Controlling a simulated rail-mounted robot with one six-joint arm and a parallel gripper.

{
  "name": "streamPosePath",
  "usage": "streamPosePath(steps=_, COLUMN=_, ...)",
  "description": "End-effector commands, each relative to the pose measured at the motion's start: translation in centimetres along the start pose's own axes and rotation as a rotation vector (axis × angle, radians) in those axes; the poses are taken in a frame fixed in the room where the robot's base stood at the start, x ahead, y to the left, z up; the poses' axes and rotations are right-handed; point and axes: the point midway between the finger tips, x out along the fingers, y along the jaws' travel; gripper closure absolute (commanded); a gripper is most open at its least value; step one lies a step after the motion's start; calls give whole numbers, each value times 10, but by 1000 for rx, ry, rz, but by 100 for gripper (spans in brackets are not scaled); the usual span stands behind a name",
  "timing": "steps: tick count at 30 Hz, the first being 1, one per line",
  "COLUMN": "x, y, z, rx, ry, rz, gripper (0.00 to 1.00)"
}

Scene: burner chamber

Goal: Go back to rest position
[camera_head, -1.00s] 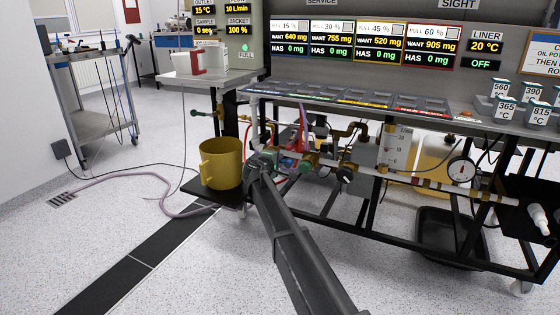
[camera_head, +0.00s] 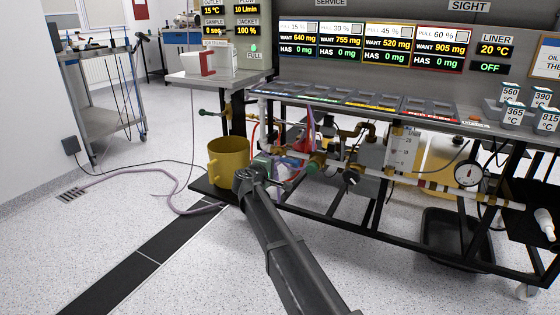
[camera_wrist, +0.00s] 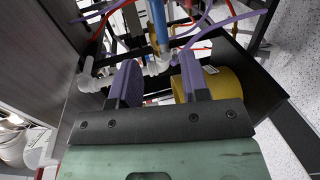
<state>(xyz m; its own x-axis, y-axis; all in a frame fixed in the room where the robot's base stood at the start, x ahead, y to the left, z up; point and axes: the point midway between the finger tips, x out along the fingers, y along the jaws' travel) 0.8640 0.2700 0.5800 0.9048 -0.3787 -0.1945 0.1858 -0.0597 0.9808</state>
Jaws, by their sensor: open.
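My gripper (camera_wrist: 158,82) shows in the wrist view with its two purple fingers apart and nothing visible held between them. The yellow mug (camera_wrist: 222,88) is beyond the right finger, which partly covers it; whether they touch cannot be told. In the head view the yellow mug (camera_head: 230,160) stands upright on a low black shelf (camera_head: 212,192). My dark arm reaches from the bottom of the head view to just right of the mug, near the pipework under the bench. The fingers are mostly hidden there behind my wrist.
Brass pipes and valves (camera_head: 345,150), a pressure gauge (camera_head: 468,173) and the bench frame (camera_head: 380,200) crowd the space around my arm's end. A hose (camera_head: 165,190) lies on the floor at left. A black bin (camera_head: 450,235) is under the bench. The foreground floor is clear.

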Motion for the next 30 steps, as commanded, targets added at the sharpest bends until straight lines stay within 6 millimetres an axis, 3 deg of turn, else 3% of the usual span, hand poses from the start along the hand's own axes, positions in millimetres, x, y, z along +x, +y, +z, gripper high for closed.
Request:
streamPosePath(steps=3, x=-13, y=0, z=0, rx=-1, ry=1, rz=0, gripper=58)
streamPosePath(steps=12, x=-14, y=0, z=0, rx=4, ry=-2, rz=0, gripper=58)
streamPosePath(steps=14, x=-14, y=-6, z=6, rx=36, ry=-35, rz=-29, gripper=58)
streamPosePath(steps=16, x=-26, y=-25, z=26, rx=119, ry=-92, rz=-126, gripper=58)
streamPosePath(steps=17, x=-35, y=-36, z=40, rx=161, ry=-121, rz=-181, gripper=58)
streamPosePath(steps=19, x=-60, y=-61, z=86, rx=274, ry=-213, rz=-339, gripper=58)
streamPosePath(steps=24, x=-140, y=-104, z=225, rx=558, ry=-488, rz=-771, gripper=58)
streamPosePath(steps=27, x=-191, y=-113, z=286, rx=694, ry=-610, rz=-982, gripper=58)
streamPosePath(steps=30, x=-237, y=-111, z=333, rx=810, ry=-693, rz=-1146, gripper=58)
